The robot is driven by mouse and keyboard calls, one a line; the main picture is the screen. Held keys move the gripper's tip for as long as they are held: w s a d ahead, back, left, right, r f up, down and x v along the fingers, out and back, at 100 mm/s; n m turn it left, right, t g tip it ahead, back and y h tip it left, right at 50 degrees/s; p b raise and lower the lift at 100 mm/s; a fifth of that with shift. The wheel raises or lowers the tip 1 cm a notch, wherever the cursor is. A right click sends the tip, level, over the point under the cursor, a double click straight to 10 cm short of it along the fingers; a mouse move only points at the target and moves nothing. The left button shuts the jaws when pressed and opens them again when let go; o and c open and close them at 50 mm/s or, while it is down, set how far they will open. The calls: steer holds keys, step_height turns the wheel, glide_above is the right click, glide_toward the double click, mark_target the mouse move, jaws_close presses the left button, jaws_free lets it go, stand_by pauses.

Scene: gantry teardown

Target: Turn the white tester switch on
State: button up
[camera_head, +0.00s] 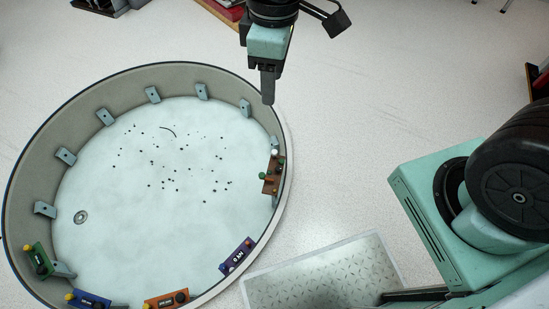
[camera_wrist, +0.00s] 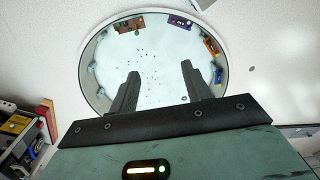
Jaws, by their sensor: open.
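A brown tester panel (camera_head: 271,184) sits on the right rim of the round tub. It has a white knob (camera_head: 274,152) at its upper end and a green knob (camera_head: 262,176) on its side. The same brown panel (camera_wrist: 130,25) shows at the top of the wrist view. Whether its switch is on or off is too small to tell. My gripper (camera_head: 268,101) hangs above the tub's upper right rim, apart from the panel. In the wrist view my gripper (camera_wrist: 160,70) has its two fingers spread with nothing between them.
The tub (camera_head: 150,66) has several brackets inside its wall and dark specks on its pale floor. Purple (camera_head: 237,256), orange (camera_head: 160,301), blue (camera_head: 88,300) and green (camera_head: 37,260) panels line the near rim. A patterned plate (camera_head: 320,275) lies right of the tub.

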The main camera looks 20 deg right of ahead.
steer(key=w+d+f+n+b, duration=0.1)
steer(key=w+f+n+b, duration=0.1)
steer(key=w+f+b, duration=0.45)
steer(key=w+f+n+b, duration=0.1)
steer(key=w+f+b, duration=0.25)
steer(key=f, duration=0.65)
steer(key=w+d+f+n+b, duration=0.1)
steer(key=w+f+n+b, duration=0.1)
steer(key=w+f+b, duration=0.35)
steer(key=n+b, duration=0.4)
steer(key=b, duration=1.1)
glide_above(274, 151)
step_height(274, 151, down, 27)
step_height(274, 151, down, 17)
steer(key=b, duration=1)
steer(key=shift+s, duration=0.15)
steer(key=c, duration=1)
